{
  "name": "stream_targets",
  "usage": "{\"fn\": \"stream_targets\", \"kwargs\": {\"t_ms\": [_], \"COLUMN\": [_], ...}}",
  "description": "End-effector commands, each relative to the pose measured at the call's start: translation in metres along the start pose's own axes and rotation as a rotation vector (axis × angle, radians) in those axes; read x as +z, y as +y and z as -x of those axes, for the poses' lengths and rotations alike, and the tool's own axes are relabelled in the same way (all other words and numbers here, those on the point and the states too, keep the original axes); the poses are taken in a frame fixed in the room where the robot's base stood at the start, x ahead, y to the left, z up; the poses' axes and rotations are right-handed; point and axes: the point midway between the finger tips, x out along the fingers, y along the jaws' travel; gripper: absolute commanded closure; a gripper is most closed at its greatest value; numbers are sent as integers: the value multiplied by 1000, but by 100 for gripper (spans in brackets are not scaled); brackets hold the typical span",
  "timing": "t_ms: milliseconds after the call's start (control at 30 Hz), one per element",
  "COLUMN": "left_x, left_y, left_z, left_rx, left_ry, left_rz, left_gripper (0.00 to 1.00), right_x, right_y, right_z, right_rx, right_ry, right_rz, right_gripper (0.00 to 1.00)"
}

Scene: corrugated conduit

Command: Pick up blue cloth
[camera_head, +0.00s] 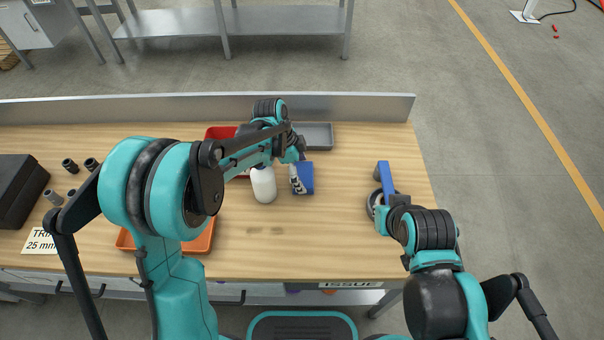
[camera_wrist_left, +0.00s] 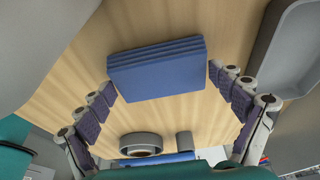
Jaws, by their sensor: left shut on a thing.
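The blue cloth (camera_head: 307,178) is a folded, layered stack on the wooden bench, right of the white bottle. The gripper is shut on the cloth; I cannot tell whether the cloth is off the bench. My right gripper (camera_head: 392,204) is at the right of the bench, its fingers not clear.
A white bottle (camera_head: 263,186) stands close left of the cloth. A grey tray (camera_head: 318,143) and a red bin (camera_head: 218,132) are behind. An orange tray (camera_head: 205,240) is front left. A grey ring (camera_head: 372,204) and a blue bar (camera_head: 387,176) are by my right gripper. The front middle is clear.

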Motion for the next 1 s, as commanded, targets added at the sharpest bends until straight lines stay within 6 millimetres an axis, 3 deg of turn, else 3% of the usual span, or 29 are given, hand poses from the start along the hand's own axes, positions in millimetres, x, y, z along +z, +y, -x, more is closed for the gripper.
{"fn": "stream_targets", "kwargs": {"t_ms": [267, 700, 1000], "left_x": [-13, -103, -126], "left_y": [0, 47, 59], "left_z": [41, 66, 72], "left_rx": [0, 1, 0], "left_ry": [0, 0, 0], "left_rz": [0, -4, -1], "left_gripper": [34, 34, 34], "right_x": [-12, -27, -30], "right_y": [0, 0, 0], "right_z": [17, 38, 42], "right_rx": [0, 0, 0], "right_ry": [0, 0, 0], "right_rz": [0, 0, 0], "right_gripper": [100, 100, 100]}}
